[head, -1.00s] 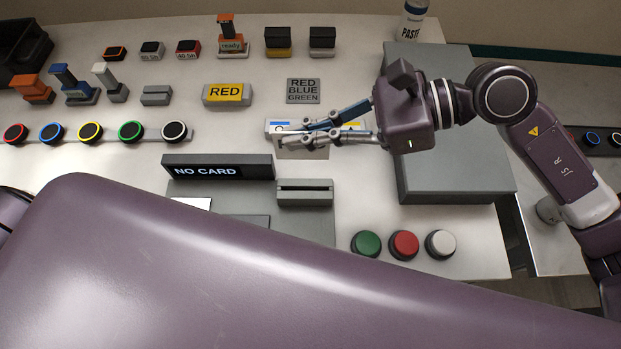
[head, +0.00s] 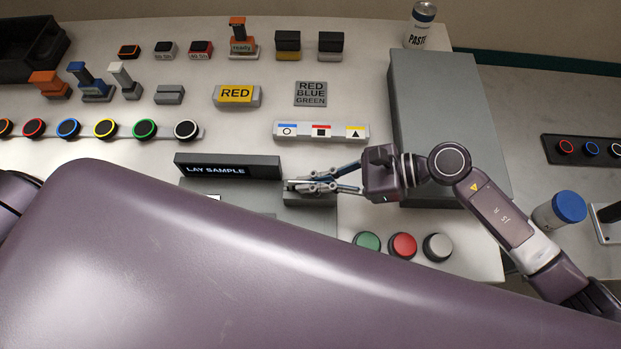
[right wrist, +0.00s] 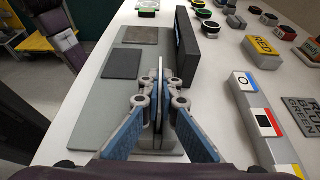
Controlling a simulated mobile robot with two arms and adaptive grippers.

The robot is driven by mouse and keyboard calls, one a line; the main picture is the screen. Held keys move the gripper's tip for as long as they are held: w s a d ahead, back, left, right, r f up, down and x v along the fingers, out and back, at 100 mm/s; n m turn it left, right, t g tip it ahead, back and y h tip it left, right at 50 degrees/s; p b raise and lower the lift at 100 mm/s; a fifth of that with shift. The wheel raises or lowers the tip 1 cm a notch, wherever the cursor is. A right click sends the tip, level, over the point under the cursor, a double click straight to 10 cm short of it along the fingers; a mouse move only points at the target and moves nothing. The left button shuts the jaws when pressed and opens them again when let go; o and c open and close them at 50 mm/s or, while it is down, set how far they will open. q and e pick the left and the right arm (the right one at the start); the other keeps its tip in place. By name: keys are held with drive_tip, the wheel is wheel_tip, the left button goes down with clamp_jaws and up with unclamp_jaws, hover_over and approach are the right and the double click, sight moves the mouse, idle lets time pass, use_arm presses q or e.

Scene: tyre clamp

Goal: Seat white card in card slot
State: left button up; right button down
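The white card (right wrist: 161,72) shows edge-on as a thin upright strip between my right fingertips in the right wrist view. My right gripper (right wrist: 158,85) is shut on it. In the head view my right gripper (head: 296,186) is at the grey card slot (head: 312,201), and its fingers cover much of the slot's top. The card stands in line with the slot; how deep it sits is hidden. The black display (head: 228,167) behind the slot reads "LAY SAMPLE". My left gripper is out of view.
Green (head: 367,243), red (head: 403,245) and white (head: 438,247) buttons stand in front, right of the slot. A large grey box (head: 440,110) stands at the right. A strip with coloured symbols (head: 321,131) lies behind. My purple arm link hides the front.

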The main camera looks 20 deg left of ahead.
drive_tip(key=shift+f, duration=0.15)
drive_tip(key=c, duration=2.2)
unclamp_jaws()
drive_tip(key=shift+o, duration=0.2)
drive_tip(key=shift+r, duration=0.2)
drive_tip(key=shift+w+d, duration=0.15)
drive_tip(key=shift+d, duration=0.05)
drive_tip(key=b+v, duration=0.5)
drive_tip(key=v, duration=0.6)
drive_tip(key=shift+d, duration=0.25)
